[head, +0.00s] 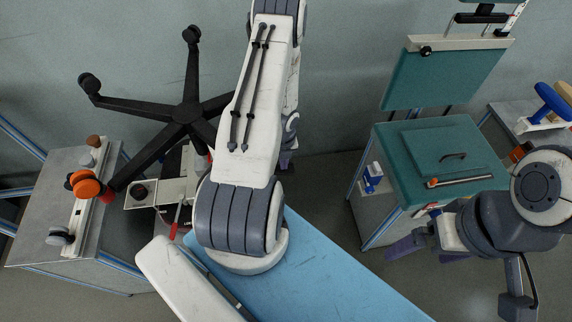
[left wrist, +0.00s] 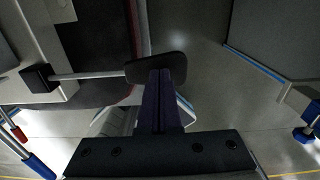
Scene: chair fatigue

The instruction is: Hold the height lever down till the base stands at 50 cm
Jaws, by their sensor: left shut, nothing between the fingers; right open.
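The black five-armed chair base (head: 188,113) with casters stands at the left in the head view, partly behind my left arm. In the left wrist view, the height lever is a thin metal rod (left wrist: 90,75) ending in a flat black paddle (left wrist: 172,64). I cannot make it out in the head view. My left gripper (left wrist: 160,76) is shut and empty, its fingertips at the paddle; I cannot tell whether they press it. My right gripper (head: 427,250) is open and empty at the right.
A grey bench (head: 40,215) with orange and grey knobs stands at the left. A teal-topped cabinet (head: 400,150) stands at the right, close to my right gripper. A light blue surface (head: 330,285) lies in front. No height reading is legible.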

